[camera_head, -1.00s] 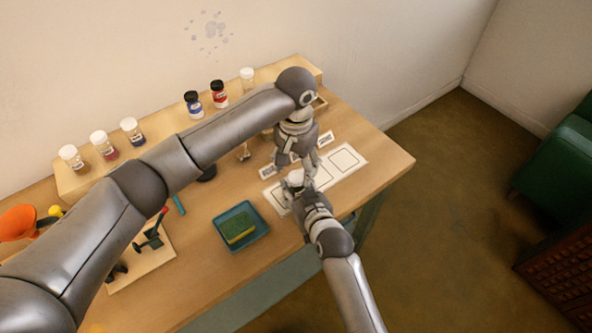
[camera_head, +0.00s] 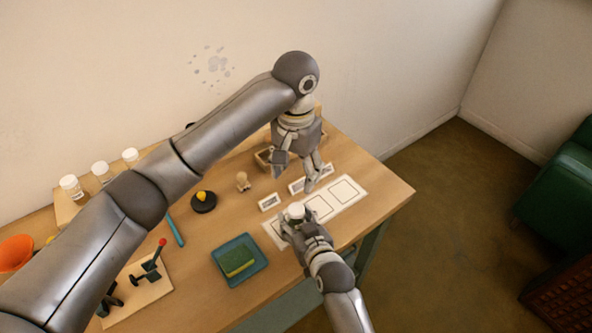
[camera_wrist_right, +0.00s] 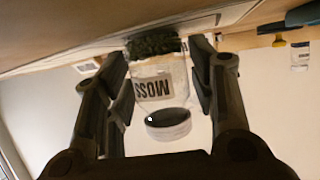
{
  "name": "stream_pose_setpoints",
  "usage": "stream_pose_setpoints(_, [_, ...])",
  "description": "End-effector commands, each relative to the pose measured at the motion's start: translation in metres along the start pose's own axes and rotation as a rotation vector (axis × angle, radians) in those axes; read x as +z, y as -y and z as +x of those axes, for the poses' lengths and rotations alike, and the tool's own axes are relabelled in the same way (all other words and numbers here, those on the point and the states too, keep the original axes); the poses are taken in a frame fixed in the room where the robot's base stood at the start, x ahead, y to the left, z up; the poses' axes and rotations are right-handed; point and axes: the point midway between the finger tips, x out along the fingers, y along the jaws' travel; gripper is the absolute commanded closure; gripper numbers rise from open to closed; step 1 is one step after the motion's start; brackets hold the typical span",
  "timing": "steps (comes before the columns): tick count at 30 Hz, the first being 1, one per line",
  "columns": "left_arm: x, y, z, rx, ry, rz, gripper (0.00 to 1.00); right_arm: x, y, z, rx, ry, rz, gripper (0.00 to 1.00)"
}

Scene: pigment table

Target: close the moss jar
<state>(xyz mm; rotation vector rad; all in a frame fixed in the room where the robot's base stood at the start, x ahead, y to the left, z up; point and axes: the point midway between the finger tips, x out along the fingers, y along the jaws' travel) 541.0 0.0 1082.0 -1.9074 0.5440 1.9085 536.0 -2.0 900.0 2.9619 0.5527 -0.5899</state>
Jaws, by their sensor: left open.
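The moss jar (camera_wrist_right: 155,75) is clear glass with a MOSS label and dark green matter at its base; it appears upside down in the right wrist view. A white lid (camera_wrist_right: 168,125) sits over its mouth; I cannot tell how tightly. In the head view the white lid (camera_head: 296,209) shows between the fingers of my right gripper (camera_head: 296,220).
A white mat (camera_head: 320,207) with outlined squares lies under and beside the jar, with label cards (camera_head: 268,202) behind. A teal tray (camera_head: 238,281) with a green sponge is left of it. A black dish (camera_head: 204,203) and wooden peg (camera_head: 242,181) stand further back. Shelf jars (camera_head: 71,188) stand at left.

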Motion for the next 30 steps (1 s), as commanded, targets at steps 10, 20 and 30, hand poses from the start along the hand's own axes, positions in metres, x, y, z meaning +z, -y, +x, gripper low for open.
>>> stream_pose_setpoints(10, [0.0, 0.0, 0.001, 0.0, 0.0, 0.0, 0.41, 0.0, 0.0, 0.0, 0.0, 0.0, 0.0, 0.36])
stream_pose_setpoints(20, [0.0, 0.0, 0.001, 0.0, 0.0, 0.0, 0.41, 0.001, 0.0, -0.031, 0.0, 0.002, 0.0, 0.36])
stream_pose_setpoints(30, [0.0, 0.0, 0.0, 0.0, 0.0, 0.0, 0.41, 0.001, 0.0, -0.094, 0.0, 0.001, 0.0, 0.36])
